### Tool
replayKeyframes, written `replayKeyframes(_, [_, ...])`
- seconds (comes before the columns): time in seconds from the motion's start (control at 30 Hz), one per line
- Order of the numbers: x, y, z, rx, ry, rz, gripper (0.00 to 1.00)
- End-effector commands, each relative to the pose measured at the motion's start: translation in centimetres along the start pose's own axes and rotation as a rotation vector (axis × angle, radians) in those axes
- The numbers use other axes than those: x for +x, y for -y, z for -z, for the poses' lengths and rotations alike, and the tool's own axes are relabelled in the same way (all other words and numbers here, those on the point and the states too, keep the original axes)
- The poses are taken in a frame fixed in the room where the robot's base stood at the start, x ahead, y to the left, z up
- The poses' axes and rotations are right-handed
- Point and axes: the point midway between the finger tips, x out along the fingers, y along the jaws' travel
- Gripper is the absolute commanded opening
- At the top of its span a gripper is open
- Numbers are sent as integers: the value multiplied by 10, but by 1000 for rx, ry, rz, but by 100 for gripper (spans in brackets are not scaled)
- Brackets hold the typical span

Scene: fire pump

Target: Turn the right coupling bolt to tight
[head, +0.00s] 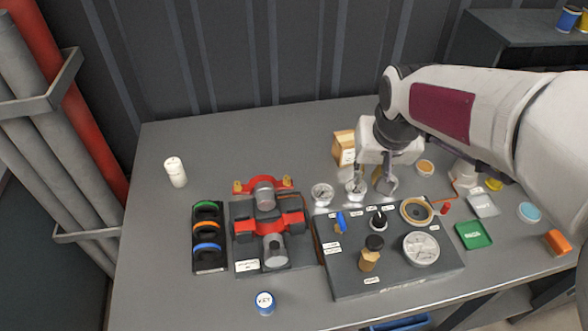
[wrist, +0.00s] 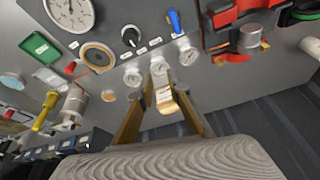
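The pump coupling (head: 264,184) is a red bracket around a grey cylinder, left of the table's middle. Its right bolt (head: 287,182) is a small brass-coloured head at the bracket's right end; a similar left bolt (head: 237,187) is at the other end. In the wrist view the right bolt (wrist: 219,60) seems to be the brass piece nearest the gauges. How far it is turned cannot be told. My gripper (head: 374,188) is open, well right of the coupling and behind the control panel. In the wrist view its fingers (wrist: 165,85) stand apart on either side of a wooden block (wrist: 166,101); contact is unclear.
Small round gauges (head: 322,194) stand between the coupling and my gripper. The dark panel (head: 350,285) carries knobs and a large dial. A wooden box (head: 343,148) stands behind my gripper. A rack of coloured rings (head: 208,265) is left of the pump. The back left table is mostly clear.

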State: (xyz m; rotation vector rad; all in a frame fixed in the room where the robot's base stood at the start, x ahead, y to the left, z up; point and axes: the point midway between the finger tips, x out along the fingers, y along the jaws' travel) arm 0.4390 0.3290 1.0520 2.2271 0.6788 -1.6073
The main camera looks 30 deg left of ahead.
Motion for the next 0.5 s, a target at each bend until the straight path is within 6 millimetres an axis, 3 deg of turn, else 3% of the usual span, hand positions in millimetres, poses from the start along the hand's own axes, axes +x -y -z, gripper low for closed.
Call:
replayKeyframes(0.3, [56, 57, 22, -200, 61, 102, 17])
replayKeyframes(0.5, [80, 91, 36, -382, 66, 181, 17])
